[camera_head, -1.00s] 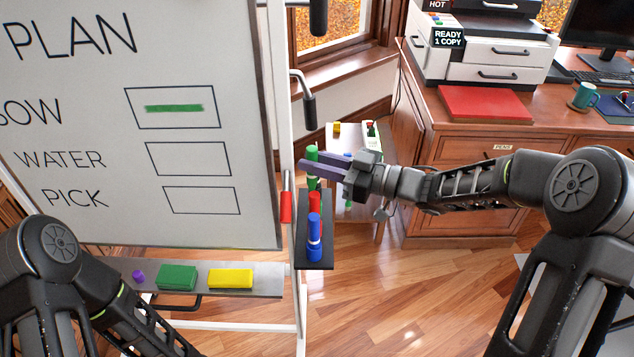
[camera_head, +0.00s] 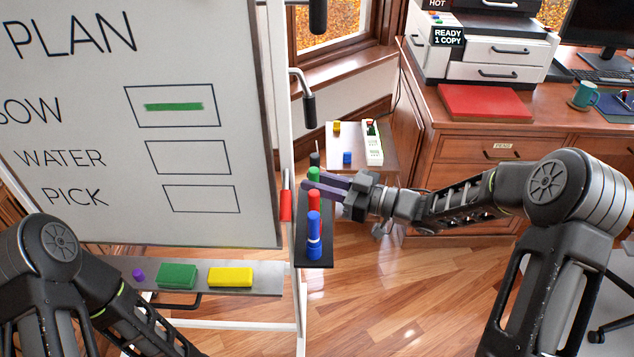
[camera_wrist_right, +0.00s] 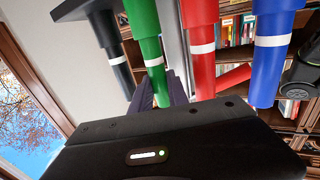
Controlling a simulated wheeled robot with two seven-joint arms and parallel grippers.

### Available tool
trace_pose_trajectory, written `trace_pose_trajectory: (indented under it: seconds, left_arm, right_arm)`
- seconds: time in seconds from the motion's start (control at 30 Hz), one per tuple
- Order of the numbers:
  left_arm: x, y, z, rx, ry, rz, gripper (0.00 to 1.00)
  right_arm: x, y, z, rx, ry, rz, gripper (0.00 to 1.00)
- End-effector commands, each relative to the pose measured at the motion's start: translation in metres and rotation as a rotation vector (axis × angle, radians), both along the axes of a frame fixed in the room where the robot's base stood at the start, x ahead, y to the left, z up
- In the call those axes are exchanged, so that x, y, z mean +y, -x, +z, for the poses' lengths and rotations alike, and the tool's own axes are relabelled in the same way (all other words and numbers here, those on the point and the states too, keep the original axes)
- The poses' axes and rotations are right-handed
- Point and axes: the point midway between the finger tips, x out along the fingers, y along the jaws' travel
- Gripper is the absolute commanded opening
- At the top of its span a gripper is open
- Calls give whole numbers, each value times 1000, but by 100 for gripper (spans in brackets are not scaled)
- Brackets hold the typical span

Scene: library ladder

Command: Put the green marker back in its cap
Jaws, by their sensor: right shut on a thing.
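The green marker (camera_head: 314,173) stands upright in the row on the dark marker rack (camera_head: 316,263), between the black and red markers. My right gripper (camera_head: 318,187) is shut on it, its fingers reaching in from the right. In the right wrist view the green marker (camera_wrist_right: 145,30) runs into a wider green part at the rack side. Its white band sits about in line with its neighbours' bands. The exact fit at the cap's mouth cannot be told. My left arm shows at lower left, its gripper out of view.
The red marker (camera_head: 314,200) and blue marker (camera_head: 313,230) stand close in front; the black marker (camera_head: 314,159) stands behind. The whiteboard frame is just left. A ledge with a green block (camera_head: 177,276) and yellow block (camera_head: 230,277) lies lower left. A wooden desk is at right.

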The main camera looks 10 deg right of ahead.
Motion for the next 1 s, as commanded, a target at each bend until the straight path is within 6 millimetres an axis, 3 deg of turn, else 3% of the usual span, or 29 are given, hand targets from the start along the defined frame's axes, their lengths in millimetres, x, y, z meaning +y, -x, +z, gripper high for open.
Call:
trace_pose_trajectory:
  seconds: [0.07,0.1,0.33,0.73,1.0]
  left_arm:
    - [0,0,-1,0,0,0,36]
    - [0,0,-1,0,0,0,36]
    - [0,0,-1,0,0,0,36]
    - [0,0,-1,0,0,0,36]
    - [0,0,-6,0,0,0,36]
  right_arm:
    - [0,2,-6,11,6,0,0]
    - [0,2,-6,12,7,0,23]
    - [0,1,-5,9,5,0,41]
    - [-6,4,-3,6,4,-1,42]
    - [-42,28,-4,7,5,-3,42]
